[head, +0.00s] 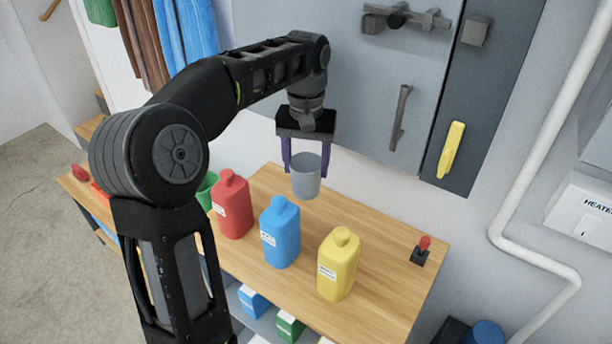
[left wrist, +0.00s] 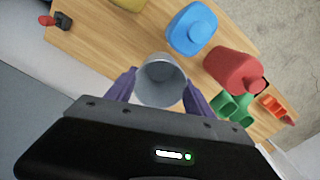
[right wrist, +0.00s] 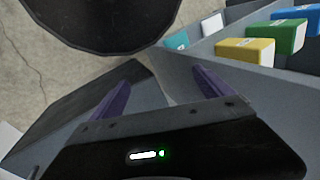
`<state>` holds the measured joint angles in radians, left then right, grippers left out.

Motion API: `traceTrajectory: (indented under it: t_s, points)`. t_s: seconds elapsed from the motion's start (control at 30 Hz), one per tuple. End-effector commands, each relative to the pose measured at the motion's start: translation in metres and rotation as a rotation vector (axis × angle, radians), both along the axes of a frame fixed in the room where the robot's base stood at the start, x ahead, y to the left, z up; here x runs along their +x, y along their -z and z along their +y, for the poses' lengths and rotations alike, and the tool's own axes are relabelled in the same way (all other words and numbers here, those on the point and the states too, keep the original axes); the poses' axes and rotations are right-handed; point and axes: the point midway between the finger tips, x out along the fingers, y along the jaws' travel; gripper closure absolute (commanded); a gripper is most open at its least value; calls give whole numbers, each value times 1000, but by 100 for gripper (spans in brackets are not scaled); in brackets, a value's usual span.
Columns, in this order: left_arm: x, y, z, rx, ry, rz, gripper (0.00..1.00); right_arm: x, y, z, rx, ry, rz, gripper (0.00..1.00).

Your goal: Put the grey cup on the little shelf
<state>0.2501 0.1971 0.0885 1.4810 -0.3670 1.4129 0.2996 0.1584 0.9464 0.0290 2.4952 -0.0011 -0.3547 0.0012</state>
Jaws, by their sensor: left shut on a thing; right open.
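The grey cup (head: 306,179) is upright between the purple fingers of my left gripper (head: 306,168), which is shut on it. It is held above the back of the wooden table, behind the blue bottle, with the grey cabinet behind it. In the left wrist view the cup (left wrist: 160,82) shows its open, empty inside between the fingers. My right gripper (right wrist: 164,80) is open and empty, low down near grey panels in the right wrist view. I cannot tell which surface is the little shelf.
On the wooden table (head: 390,290) stand red (head: 232,206), blue (head: 280,232) and yellow (head: 338,265) bottles, green cups (head: 206,190) and a red-knobbed switch (head: 421,250). A grey wall cabinet (head: 330,70) hangs behind. Coloured boxes (head: 290,326) lie below the tabletop.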

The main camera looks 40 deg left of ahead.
Motion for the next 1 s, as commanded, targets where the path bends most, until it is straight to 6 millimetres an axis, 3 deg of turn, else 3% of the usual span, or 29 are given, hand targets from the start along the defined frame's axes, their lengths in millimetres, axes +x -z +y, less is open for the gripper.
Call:
traceTrajectory:
  t_s: [0.03,0.23,1.0]
  points:
    - [0,-12,0,-1,1,2,84,-1,-12,0,-1,0,2,9]
    - [0,-23,0,-1,0,2,84,-2,-22,-1,-4,1,6,9]
    - [0,-23,0,0,0,2,84,-3,-23,-1,-5,2,8,9]
